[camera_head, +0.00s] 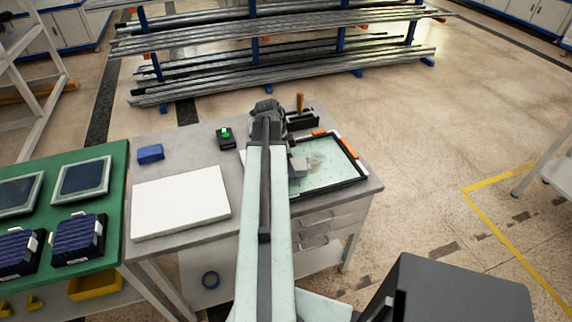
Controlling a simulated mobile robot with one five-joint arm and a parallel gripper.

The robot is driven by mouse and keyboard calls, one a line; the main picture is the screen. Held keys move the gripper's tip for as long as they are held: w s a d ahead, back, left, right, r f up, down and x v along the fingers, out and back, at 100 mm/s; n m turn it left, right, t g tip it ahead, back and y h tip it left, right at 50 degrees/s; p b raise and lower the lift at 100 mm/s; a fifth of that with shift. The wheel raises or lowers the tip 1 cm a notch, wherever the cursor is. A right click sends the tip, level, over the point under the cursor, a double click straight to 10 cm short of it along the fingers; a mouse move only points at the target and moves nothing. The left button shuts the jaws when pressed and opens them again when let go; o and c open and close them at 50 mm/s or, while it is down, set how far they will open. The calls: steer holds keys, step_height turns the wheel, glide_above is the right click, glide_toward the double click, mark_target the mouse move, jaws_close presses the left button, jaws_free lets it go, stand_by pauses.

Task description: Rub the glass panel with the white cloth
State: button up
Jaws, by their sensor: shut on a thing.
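The glass panel (325,172) lies flat on the right part of the grey workbench, pale green and see-through, with a dark frame and orange corner pieces. Some dull smudges show on its surface. My arm reaches over the bench and covers the panel's left edge. My gripper (291,160) is over the panel's left part, mostly hidden by my arm. A small pale grey-white piece, apparently the white cloth (299,168), shows just right of the arm, held at the gripper. Whether it touches the glass cannot be told.
A white slab (180,201), a blue block (150,154) and a black box with a green button (226,137) are on the bench (190,152). A dark holder with an orange-brown handle (300,103) stands behind the panel. A green table (108,158) adjoins left.

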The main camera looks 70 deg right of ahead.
mark_target(302, 161)
steer(key=shift+s+d+f, duration=0.1)
steer(key=shift+s+d, duration=1.35)
steer(key=shift+s, duration=0.25)
steer(key=shift+s+d, duration=1.2)
steer(key=shift+s, duration=0.25)
steer(key=shift+s, duration=0.1)
steer(key=shift+s+d, duration=1.05)
steer(key=shift+s, duration=0.25)
steer(key=shift+s+d, duration=1.05)
steer(key=shift+s, duration=0.2)
steer(key=shift+w+d, duration=0.6)
steer(key=shift+w+a, duration=1.05)
steer(key=shift+w, duration=0.25)
steer(key=shift+w+a, duration=1.05)
steer(key=shift+w, duration=0.25)
steer(key=shift+w+a, duration=1.65)
steer(key=shift+w, duration=0.3)
steer(key=shift+w+a, duration=1.65)
steer(key=shift+w, duration=0.3)
steer(key=shift+w+d, duration=0.6)
steer(key=shift+d, duration=0.15)
steer(key=shift+s+d, duration=1.1)
steer(key=shift+s, duration=0.25)
steer(key=shift+s+d, duration=1.05)
steer(key=shift+s, duration=0.25)
steer(key=shift+s+d, duration=1.1)
steer(key=shift+s, duration=0.25)
